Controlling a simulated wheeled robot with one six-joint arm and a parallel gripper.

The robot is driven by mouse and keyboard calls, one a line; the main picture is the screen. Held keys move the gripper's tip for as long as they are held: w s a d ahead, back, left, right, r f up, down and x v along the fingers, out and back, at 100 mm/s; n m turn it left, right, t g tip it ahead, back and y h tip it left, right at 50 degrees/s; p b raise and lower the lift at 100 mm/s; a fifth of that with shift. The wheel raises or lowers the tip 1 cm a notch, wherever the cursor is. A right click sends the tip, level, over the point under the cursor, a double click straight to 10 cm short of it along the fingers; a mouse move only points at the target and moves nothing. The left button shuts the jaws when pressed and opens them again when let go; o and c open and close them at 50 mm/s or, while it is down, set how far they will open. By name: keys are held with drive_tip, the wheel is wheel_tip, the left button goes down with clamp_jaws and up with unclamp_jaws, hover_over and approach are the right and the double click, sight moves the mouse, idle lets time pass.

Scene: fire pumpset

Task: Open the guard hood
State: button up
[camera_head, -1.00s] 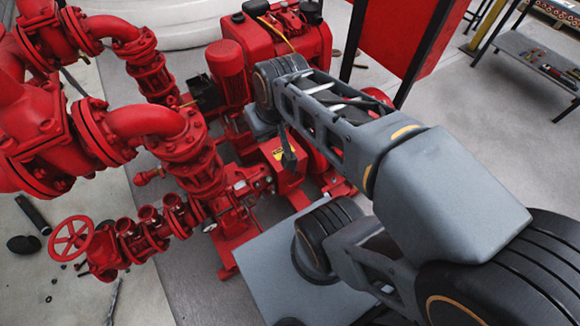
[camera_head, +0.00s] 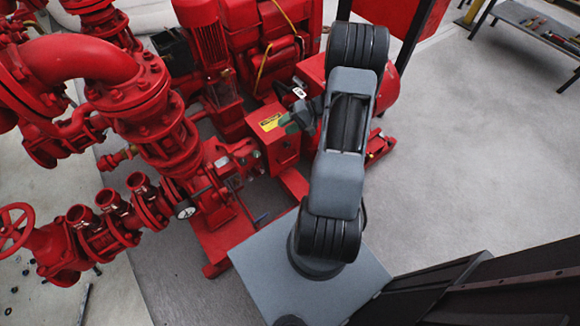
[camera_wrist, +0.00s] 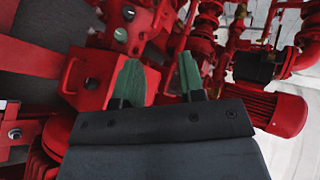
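The guard hood appears to be the red box (camera_head: 277,138) with a yellow warning label, low on the pumpset between the pump and the red engine. In the wrist view a red box (camera_wrist: 84,78) with a round dark fitting on its face, probably the same hood, sits left of the fingers. My gripper (camera_head: 291,121) is just right of the labelled box and above its top edge in the head view. I cannot tell whether it touches. In the wrist view my gripper (camera_wrist: 159,65) has its two green fingers apart, with nothing held between them. My arm hides the area right of the hood.
Large red pipes and valves (camera_head: 95,70) crowd the left, with a handwheel (camera_head: 14,226) at the lower left. A red motor (camera_head: 208,40) and engine stand behind the hood. A red cabinet (camera_head: 400,18) and a bench (camera_head: 530,20) are farther back. The floor at right is clear.

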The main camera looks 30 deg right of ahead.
drive_tip(key=s+d+f+m+t+b, duration=0.1)
drive_tip(key=d+f+m+t+b, duration=0.15)
drive_tip(key=f, duration=0.55)
drive_tip(key=s+d+f+m+t+b, duration=0.1)
drive_tip(key=d+f+t+b, duration=0.2)
drive_tip(key=f, duration=0.6)
drive_tip(key=m+t+h+b, duration=0.4)
drive_tip(key=b, duration=0.1)
approach(290, 159)
drive_tip(key=x, duration=0.3)
drive_tip(key=b+x, duration=0.1)
drive_tip(key=x, duration=0.2)
drive_tip(key=b+x, duration=0.1)
drive_tip(key=x, duration=0.3)
drive_tip(key=shift+w+f, duration=0.1)
drive_tip(key=shift+f, duration=0.2)
drive_tip(key=shift+c, duration=0.4)
clamp_jaws()
